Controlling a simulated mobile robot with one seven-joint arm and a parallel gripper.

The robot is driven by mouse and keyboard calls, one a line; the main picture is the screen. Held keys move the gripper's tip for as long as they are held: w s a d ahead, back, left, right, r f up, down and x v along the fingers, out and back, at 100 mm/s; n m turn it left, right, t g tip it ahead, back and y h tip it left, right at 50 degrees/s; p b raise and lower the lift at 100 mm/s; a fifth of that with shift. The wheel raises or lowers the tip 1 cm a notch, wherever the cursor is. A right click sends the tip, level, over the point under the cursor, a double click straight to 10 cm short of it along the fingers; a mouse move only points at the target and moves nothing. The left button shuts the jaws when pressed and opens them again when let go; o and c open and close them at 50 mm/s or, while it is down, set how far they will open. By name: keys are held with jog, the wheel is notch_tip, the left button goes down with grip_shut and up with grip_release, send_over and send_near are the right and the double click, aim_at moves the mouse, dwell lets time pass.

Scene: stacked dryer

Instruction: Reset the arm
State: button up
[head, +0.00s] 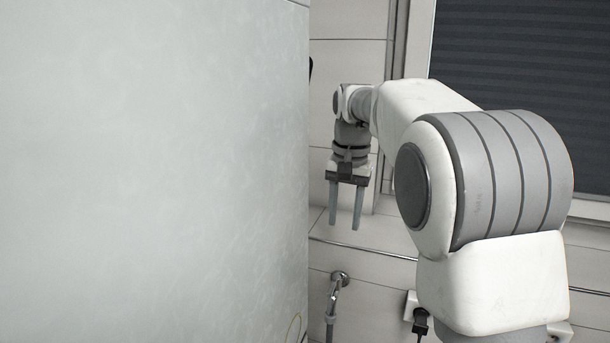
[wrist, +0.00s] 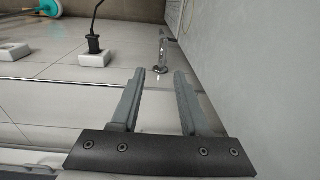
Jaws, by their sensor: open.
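My gripper (head: 345,222) hangs from my bent arm in the head view, with its fingers pointing down. It also shows in the wrist view (wrist: 160,75), where the two fingers stand apart with nothing between them. The gripper is open and empty. A large pale grey panel (head: 150,170) fills the left half of the head view, just left of the gripper. I cannot tell whether this panel is part of the dryer.
A metal wall fitting (head: 338,281) sits below the gripper and also shows beyond the fingertips (wrist: 161,58). A socket with a black plug (wrist: 94,45) is on the tiled wall. A dark slatted blind (head: 520,60) is at upper right. A teal object (wrist: 15,22) is farther off.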

jog(key=s+d+r+n+t, duration=0.1)
jog(key=s+d+r, duration=0.15)
jog(key=s, duration=0.55)
jog(key=s+d+f+n+t, duration=0.1)
jog(key=s+f+t, duration=0.1)
jog(key=s, duration=0.8)
jog(key=s+f+n+t, duration=0.1)
jog(key=s+f+n, duration=0.1)
jog(key=s, duration=0.9)
jog(key=shift+d+f+t, duration=0.4)
jog(key=shift+f, duration=0.4)
jog(key=shift+a, duration=0.15)
